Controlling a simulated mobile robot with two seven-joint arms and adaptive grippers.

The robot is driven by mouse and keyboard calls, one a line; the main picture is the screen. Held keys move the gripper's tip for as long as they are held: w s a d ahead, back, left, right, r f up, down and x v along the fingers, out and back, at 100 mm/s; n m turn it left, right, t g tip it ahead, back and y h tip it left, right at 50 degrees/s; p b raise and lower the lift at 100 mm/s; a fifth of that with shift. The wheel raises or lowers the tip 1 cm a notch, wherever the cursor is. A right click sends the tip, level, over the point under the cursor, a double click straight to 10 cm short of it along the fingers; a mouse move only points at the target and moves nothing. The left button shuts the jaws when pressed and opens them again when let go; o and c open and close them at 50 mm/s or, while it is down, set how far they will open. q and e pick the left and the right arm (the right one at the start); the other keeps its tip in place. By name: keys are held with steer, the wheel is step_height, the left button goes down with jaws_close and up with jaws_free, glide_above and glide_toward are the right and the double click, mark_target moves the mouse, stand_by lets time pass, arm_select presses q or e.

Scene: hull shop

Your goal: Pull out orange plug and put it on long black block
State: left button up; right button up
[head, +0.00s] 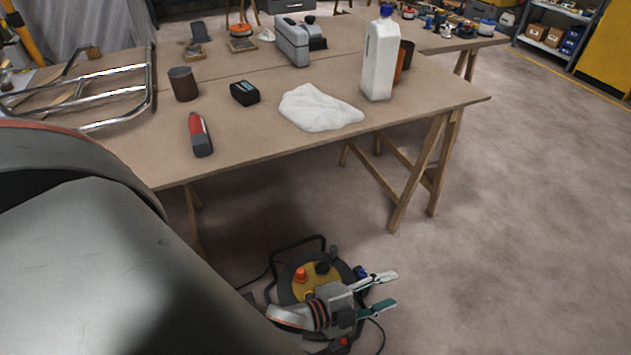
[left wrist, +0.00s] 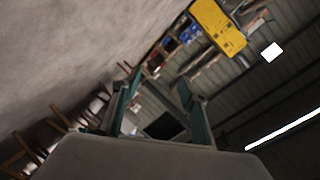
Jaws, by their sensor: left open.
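An orange plug (head: 301,274) stands upright on the yellow centre of a cable reel (head: 284,293) on the floor. A dark plug (head: 322,268) is beside it on the reel. My left gripper (head: 392,290) is open and empty, in front of the reel's right side in the picture, with its fingers pointing right, away from the orange plug. Its two fingers also show in the left wrist view (left wrist: 155,88), with nothing between them. A small black block (head: 245,93) lies on the table; I cannot tell whether it is the long black block. My right gripper is not in view.
The wooden table (head: 270,145) on trestle legs stands behind the reel. It holds a white bottle (head: 380,60), a white cloth (head: 318,108), a red and black tool (head: 199,135), a brown can (head: 183,84) and a metal frame (head: 110,90). The floor at right is clear.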

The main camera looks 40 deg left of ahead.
arm_select(q)
steer(key=w+d+m+h+b, duration=0.1)
steer(key=w+d+m+h, duration=0.2)
steer(key=m, duration=0.4)
steer(key=m+g+y+b, duration=1)
steer(key=m+g, duration=0.3)
steer(key=m, duration=2.2)
glide_above(300, 270)
steer(key=d, duration=0.1)
step_height(300, 270, down, 29)
steer(key=shift+d, duration=0.1)
steer(key=shift+a+r, duration=0.1)
steer(key=shift+a, duration=0.4)
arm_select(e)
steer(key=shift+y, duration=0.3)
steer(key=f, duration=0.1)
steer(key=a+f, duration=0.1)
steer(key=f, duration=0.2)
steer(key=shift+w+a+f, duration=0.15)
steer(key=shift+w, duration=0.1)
